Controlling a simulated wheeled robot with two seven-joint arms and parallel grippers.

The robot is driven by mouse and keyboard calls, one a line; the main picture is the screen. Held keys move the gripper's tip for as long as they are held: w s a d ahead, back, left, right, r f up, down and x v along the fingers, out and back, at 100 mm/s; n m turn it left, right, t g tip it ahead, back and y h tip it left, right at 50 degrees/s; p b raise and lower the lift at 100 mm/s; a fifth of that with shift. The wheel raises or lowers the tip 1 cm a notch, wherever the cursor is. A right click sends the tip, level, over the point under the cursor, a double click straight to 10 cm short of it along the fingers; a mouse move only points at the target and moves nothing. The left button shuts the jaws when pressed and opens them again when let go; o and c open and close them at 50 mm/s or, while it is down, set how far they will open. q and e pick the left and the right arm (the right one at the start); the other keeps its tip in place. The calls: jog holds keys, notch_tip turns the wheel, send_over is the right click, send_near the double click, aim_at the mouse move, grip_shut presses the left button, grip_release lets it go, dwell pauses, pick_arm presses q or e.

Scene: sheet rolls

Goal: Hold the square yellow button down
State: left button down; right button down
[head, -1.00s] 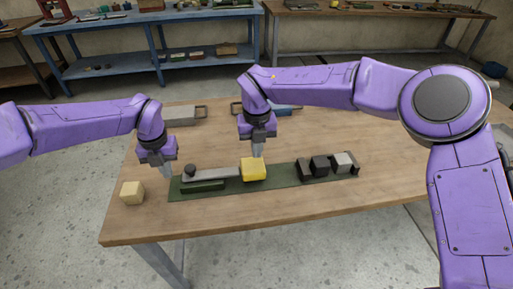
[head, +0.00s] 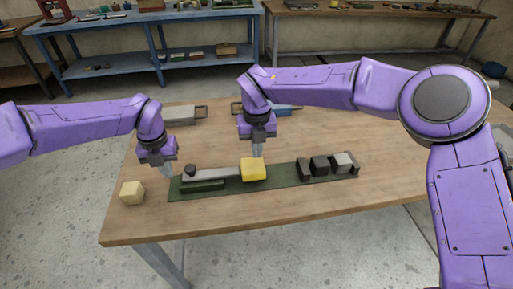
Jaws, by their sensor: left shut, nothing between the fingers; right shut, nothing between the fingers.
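The square yellow button (head: 253,171) sits near the middle of a long dark green base (head: 280,178) on the wooden table. My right gripper (head: 257,154) points down with its shut fingertips at the top back edge of the button; they look to be touching it. My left gripper (head: 169,176) is shut and empty, pointing down at the left end of the base, near a dark round knob (head: 190,170) on a grey bar (head: 215,175). How far the button is pressed in cannot be told.
A pale wooden block (head: 132,192) lies left of the base. Several dark and grey blocks (head: 320,166) stand on the base's right part. A grey tray (head: 182,116) and a blue one (head: 284,110) lie at the table's back. The table's front right is clear.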

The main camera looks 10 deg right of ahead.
aim_at(257, 165)
jog(key=shift+f, duration=1.7)
jog(key=shift+s+f, duration=0.1)
jog(key=shift+f, duration=1.65)
pick_arm(q)
jog(key=shift+d, duration=0.15)
pick_arm(e)
jog(key=shift+s+f, duration=0.1)
